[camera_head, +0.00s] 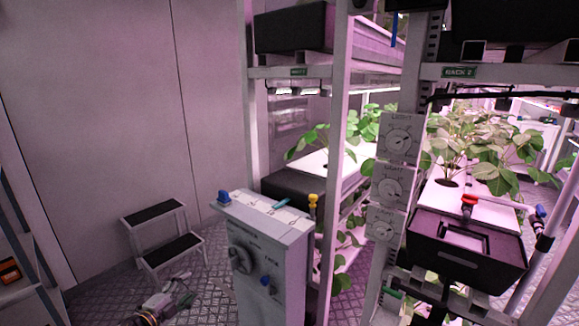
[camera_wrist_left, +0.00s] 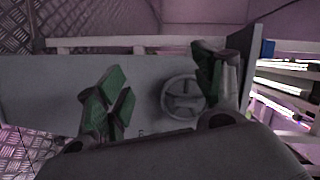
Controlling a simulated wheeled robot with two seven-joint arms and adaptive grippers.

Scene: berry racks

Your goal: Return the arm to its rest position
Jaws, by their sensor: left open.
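My left gripper (camera_head: 180,298) is low in the head view, over the floor to the left of a grey control cabinet (camera_head: 272,232). It is small and partly cut off by the bottom edge there. In the left wrist view the two green-padded fingers of the gripper (camera_wrist_left: 160,88) stand wide apart with nothing between the pads. Behind them is a grey panel with a round knob (camera_wrist_left: 181,98), nearer the right finger; I cannot tell the exact gap. The cabinet's dark round knob (camera_head: 241,258) shows in the head view. My right gripper is not in view.
A two-step stool (camera_head: 157,212) stands by the wall behind the left gripper. Plant racks with an upright post (camera_head: 338,150), dial boxes (camera_head: 400,138) and a black box (camera_head: 466,240) fill the right. A shelf (camera_head: 22,268) edges the left. Metal floor lies between.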

